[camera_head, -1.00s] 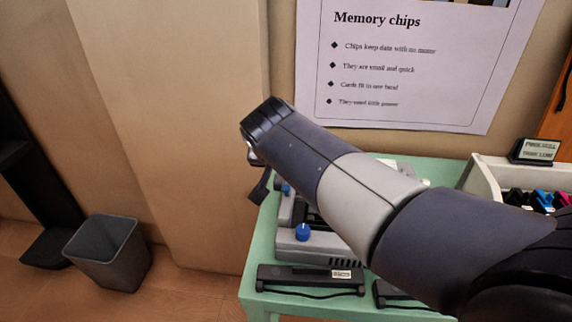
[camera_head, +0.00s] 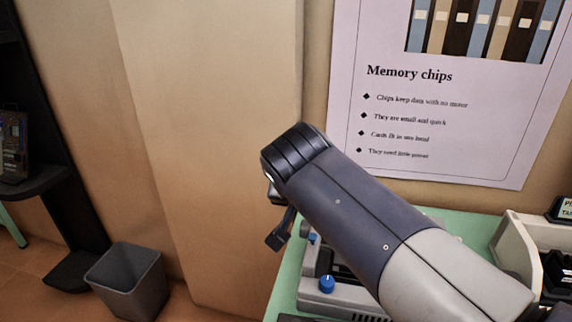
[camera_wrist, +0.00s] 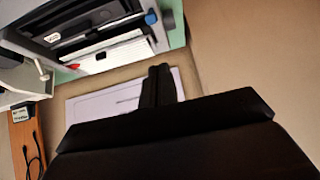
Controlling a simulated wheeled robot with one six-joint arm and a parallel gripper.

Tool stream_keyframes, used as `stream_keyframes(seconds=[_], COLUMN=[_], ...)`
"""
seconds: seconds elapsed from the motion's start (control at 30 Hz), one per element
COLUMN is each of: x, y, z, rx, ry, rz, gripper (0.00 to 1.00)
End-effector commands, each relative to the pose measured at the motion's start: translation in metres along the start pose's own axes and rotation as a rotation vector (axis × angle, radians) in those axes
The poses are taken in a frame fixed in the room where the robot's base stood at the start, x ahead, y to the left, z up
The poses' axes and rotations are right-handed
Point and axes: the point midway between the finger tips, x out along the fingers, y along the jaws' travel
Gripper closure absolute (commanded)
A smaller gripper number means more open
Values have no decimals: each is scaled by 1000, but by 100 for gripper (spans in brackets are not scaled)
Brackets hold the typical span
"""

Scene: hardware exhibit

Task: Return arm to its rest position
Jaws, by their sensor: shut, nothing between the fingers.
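My gripper (camera_head: 279,236) shows in the head view as a small dark tip below the bent wrist of my arm, left of the green table. In the wrist view my gripper (camera_wrist: 158,86) appears as two dark fingers close together. It is shut and holds nothing. My arm reaches across from the lower right and hides part of the table and the grey device on it.
A green table (camera_head: 285,290) bears a grey device (camera_head: 340,297) with a blue knob (camera_head: 327,284). A white bin (camera_head: 510,245) stands at right. A poster (camera_head: 440,110) hangs behind. A wastebasket (camera_head: 130,285) and black shelf (camera_head: 38,185) are at left.

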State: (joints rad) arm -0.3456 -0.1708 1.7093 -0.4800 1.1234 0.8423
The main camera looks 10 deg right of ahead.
Motion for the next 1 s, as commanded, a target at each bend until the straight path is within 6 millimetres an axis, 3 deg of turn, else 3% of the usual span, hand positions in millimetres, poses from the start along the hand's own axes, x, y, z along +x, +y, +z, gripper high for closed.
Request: stream_keyframes(seconds=[0.43, 1.0], x=[80, 104], y=[1, -5], z=[1, -23], rx=[0, -22], ry=[-5, -253], rz=[5, 53], gripper=[100, 100])
